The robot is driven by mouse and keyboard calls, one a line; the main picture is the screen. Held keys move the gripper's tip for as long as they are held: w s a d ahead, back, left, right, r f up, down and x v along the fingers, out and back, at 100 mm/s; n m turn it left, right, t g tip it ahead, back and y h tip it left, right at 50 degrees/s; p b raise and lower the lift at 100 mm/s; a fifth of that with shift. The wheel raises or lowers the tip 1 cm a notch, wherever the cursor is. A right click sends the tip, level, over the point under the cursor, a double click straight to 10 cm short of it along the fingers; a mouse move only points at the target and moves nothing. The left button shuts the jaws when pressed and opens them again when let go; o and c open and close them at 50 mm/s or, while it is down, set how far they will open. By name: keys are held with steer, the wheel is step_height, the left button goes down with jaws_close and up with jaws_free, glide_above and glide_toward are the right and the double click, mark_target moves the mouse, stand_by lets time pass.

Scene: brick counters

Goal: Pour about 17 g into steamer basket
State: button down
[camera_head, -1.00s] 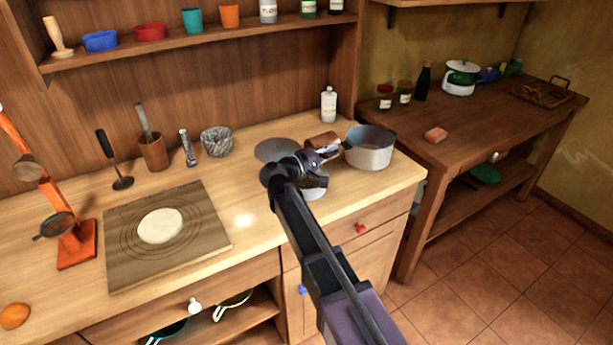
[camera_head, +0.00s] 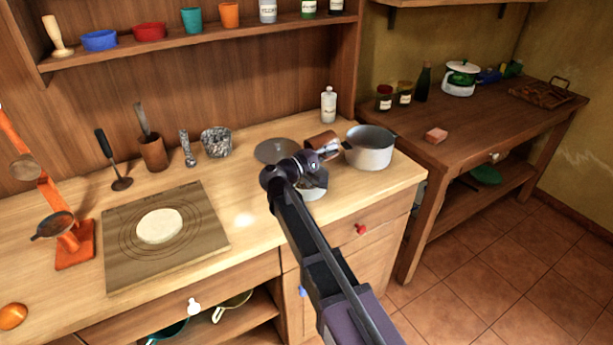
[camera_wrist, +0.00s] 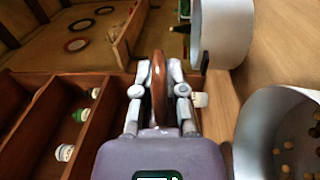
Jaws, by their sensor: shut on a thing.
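My gripper (camera_head: 318,156) is shut on a brown cup-like vessel (camera_head: 317,141) above the counter. The vessel is tilted, with its pale opening towards the right; its contents cannot be seen. In the wrist view a narrow brown part of it (camera_wrist: 158,85) is between the fingers (camera_wrist: 159,108). A grey metal container (camera_wrist: 252,135) at lower right holds several small yellowish pieces (camera_wrist: 286,168). A grey pot (camera_head: 370,155) stands right of the vessel. A silver container (camera_head: 313,190) is partly hidden below my gripper. I cannot tell which is the steamer basket.
A round grey lid or plate (camera_head: 275,151) lies behind my gripper. A white bottle (camera_head: 328,106) stands at the back. A board (camera_head: 130,250) with pale dough (camera_head: 159,226) and an orange stand (camera_head: 75,245) are at left. The counter between board and gripper is clear.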

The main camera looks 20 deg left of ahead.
steer(key=shift+w+d+r+g+y+p, duration=0.15)
steer(key=shift+g+y+p, duration=0.3)
steer(key=shift+p, duration=0.4)
steer(key=shift+w+f+g+y+p, duration=0.15)
steer(key=shift+f+g+y+p, duration=0.25)
steer(key=shift+p, duration=0.4)
steer(key=shift+w+d+f+g+y+p, duration=0.2)
steer(key=shift+f+g+y+p, duration=0.05)
steer(key=shift+g+p, duration=0.4)
steer(key=shift+f, duration=0.25)
steer(key=shift+w+d+y, duration=0.2)
steer(key=shift+w+y, duration=0.05)
steer(key=shift+y, duration=0.05)
